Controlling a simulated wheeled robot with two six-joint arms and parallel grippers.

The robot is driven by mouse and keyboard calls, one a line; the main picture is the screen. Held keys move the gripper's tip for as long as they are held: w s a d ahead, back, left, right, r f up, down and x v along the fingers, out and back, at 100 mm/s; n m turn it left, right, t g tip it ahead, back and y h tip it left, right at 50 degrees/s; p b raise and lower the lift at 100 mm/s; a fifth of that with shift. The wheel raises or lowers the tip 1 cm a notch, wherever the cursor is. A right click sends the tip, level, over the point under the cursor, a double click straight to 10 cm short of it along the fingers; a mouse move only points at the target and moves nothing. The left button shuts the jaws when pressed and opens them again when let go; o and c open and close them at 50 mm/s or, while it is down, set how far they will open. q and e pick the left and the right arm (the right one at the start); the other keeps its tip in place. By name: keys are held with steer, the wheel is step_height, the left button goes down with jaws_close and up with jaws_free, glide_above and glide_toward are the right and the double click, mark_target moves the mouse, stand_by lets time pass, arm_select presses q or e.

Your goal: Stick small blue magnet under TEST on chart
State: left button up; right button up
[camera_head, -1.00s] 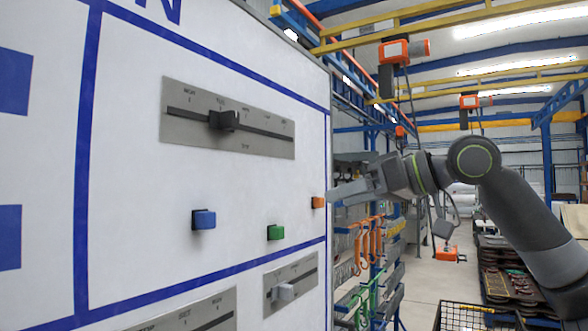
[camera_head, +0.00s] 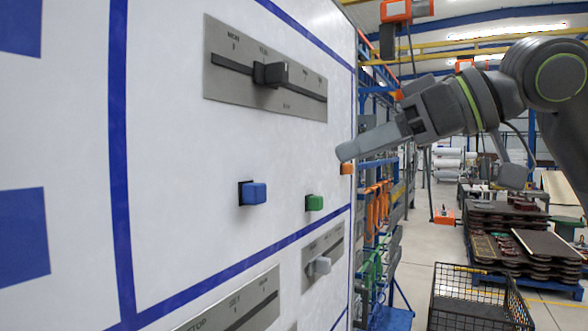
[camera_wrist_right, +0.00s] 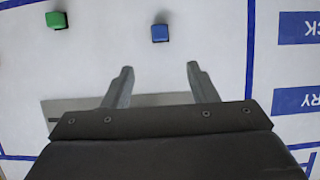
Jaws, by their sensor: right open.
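A small blue block (camera_head: 254,193), which looks like the magnet, sits on the white board (camera_head: 180,220) below a grey slider plate. It also shows in the right wrist view (camera_wrist_right: 160,33), straight ahead of my right gripper (camera_wrist_right: 160,68). That gripper is open, with nothing between its fingers; a gap separates it from the block in the picture. In the head view my right gripper (camera_head: 345,152) is at the board's right edge, above the orange block. The word TEST cannot be read on the board. My left gripper is not in view.
A green block (camera_head: 314,202) and an orange block (camera_head: 347,168) sit on the board to the right. The grey slider plate (camera_head: 225,85) has a black knob. A smaller slider plate (camera_head: 318,240) is below. A black wire basket (camera_head: 470,300) stands on the floor.

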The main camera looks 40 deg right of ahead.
mark_target(262, 191)
steer(key=p+x, duration=0.7)
steer(key=x, duration=0.6)
steer(key=shift+r, duration=0.15)
arm_select(q)
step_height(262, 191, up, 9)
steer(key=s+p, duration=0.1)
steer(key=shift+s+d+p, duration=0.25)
steer(key=shift+p, duration=0.05)
arm_select(e)
steer(key=shift+x, duration=1.25)
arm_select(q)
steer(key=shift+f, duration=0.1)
arm_select(e)
steer(key=c, duration=1)
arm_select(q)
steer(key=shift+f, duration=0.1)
